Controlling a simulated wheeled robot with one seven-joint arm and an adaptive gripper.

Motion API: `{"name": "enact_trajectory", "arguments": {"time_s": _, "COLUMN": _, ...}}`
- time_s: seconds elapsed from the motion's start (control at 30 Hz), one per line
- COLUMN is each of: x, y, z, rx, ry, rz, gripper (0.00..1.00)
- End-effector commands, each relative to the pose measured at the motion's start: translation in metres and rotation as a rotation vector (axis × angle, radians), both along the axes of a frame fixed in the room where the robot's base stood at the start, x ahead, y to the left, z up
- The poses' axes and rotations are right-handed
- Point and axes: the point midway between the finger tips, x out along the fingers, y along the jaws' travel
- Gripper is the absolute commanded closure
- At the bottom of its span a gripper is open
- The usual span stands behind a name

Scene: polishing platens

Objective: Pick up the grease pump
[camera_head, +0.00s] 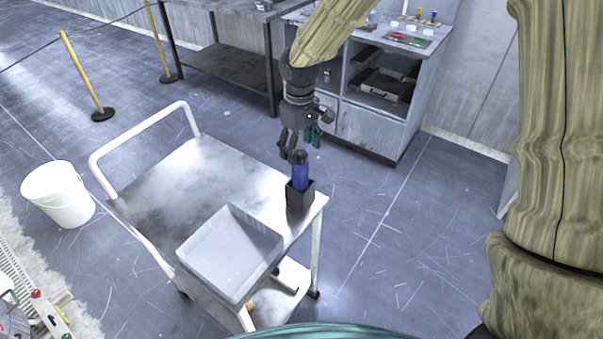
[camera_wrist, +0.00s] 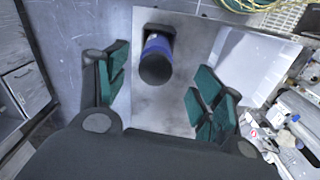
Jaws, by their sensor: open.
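The grease pump (camera_head: 301,172) is a blue cylinder with a dark top. It stands upright in a black square holder (camera_head: 299,197) at the right corner of a metal cart. My gripper (camera_head: 291,150) is above the pump, with its fingers pointing down. In the wrist view the green-padded fingers (camera_wrist: 158,98) are apart, and the pump (camera_wrist: 156,60) shows beyond and between their tips, its dark end facing the camera. The fingers do not appear to touch it. The holder (camera_wrist: 160,29) shows partly behind the pump.
A grey tray (camera_head: 230,250) sits at the cart's front, beside the holder. The cart top (camera_head: 190,185) is otherwise clear, with a white handle (camera_head: 140,130) at the left. A white bucket (camera_head: 60,195) stands on the floor. A cabinet (camera_head: 375,125) stands behind my arm.

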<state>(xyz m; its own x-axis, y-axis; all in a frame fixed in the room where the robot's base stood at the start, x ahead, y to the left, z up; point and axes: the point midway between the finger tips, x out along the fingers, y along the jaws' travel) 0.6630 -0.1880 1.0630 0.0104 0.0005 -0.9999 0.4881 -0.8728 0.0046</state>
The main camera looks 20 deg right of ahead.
Motion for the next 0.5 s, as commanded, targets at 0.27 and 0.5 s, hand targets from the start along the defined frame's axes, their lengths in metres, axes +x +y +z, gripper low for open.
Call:
{"name": "enact_trajectory", "arguments": {"time_s": 0.27, "x": 0.001, "y": -0.002, "z": -0.016, "rx": 0.0, "ry": 0.004, "rz": -0.003, "gripper": 0.33}}
{"name": "enact_trajectory", "arguments": {"time_s": 0.5, "x": -0.001, "y": -0.004, "z": -0.034, "rx": 0.0, "ry": 0.007, "rz": -0.005, "gripper": 0.33}}
